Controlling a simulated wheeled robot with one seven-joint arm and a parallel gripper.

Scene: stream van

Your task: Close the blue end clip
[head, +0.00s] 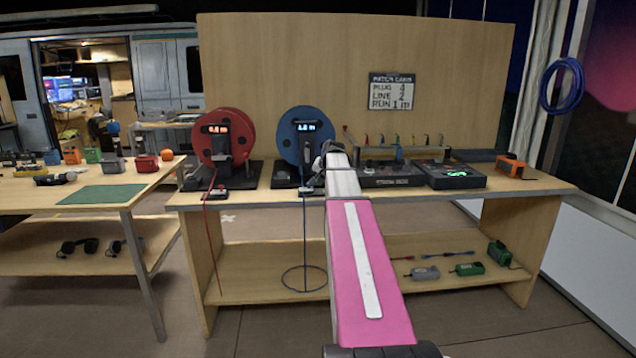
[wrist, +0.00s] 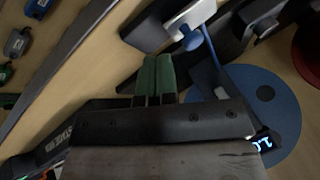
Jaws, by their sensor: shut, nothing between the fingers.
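The blue reel (head: 290,135) stands on the bench with a lit display on its front. Its blue line drops over the bench's front edge to a loop below. The blue end clip (head: 306,191) appears to be the small pale block at the front edge below the reel. In the wrist view the pale clip (wrist: 192,14) has a blue knob-like part and a blue strip by it. My gripper (head: 320,165) is by the reel's right side; in the wrist view its green fingertips (wrist: 154,62) are together and empty, just short of the clip. I cannot tell whether the clip is open.
A red reel (head: 222,138) with its own clip (head: 209,194) stands to the left. Dark devices (head: 450,174) and an orange box (head: 510,166) sit to the right. The lower shelf (head: 255,272) holds small grey and green units at its right.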

